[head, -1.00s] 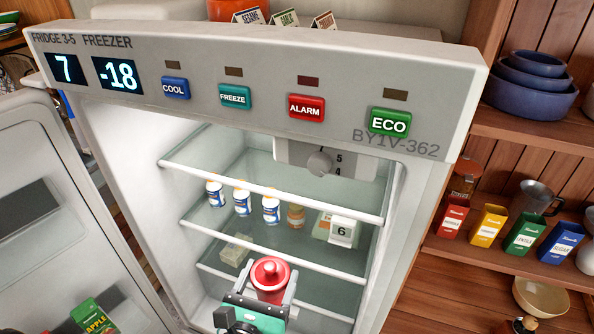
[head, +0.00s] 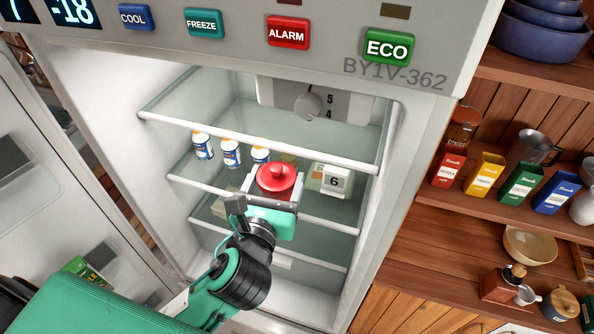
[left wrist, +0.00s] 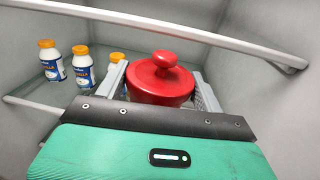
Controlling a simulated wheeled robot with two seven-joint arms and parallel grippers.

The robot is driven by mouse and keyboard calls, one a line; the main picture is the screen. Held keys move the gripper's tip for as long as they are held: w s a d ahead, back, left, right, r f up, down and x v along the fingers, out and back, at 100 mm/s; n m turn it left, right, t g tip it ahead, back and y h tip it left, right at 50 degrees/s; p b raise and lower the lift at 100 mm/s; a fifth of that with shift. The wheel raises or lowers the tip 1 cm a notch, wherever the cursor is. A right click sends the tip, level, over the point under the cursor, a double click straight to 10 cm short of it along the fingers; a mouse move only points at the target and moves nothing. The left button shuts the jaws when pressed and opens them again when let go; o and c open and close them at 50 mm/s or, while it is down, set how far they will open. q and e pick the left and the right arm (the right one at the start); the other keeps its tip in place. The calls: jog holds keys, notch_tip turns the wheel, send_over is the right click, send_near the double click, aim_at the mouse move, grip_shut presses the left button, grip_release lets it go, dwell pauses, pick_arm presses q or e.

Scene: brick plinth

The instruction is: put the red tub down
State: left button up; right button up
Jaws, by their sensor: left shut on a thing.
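The red tub (head: 278,180) with a round knob on its lid is held upright in my left gripper (head: 269,198). In the left wrist view the tub (left wrist: 160,82) sits between the two fingers (left wrist: 161,92). The gripper is inside the open fridge, in front of the middle glass shelf (head: 320,217). Whether the tub touches a shelf I cannot tell. My right gripper is not in view.
Several white bottles with orange caps (head: 203,146) stand left of the tub on a shelf. A white block marked 6 (head: 331,180) stands to its right. A shelf's front rail (head: 260,142) runs above the tub. The open fridge door (head: 50,200) is at the left.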

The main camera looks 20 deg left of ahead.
pick_arm(q)
jog(key=w+b, duration=0.6)
jog(key=w, duration=0.6)
jog(key=f, duration=0.6)
jog(key=shift+d+f+p, duration=0.2)
jog(key=shift+p, duration=0.15)
jog(key=shift+f, duration=0.3)
jog(key=shift+w, duration=0.15)
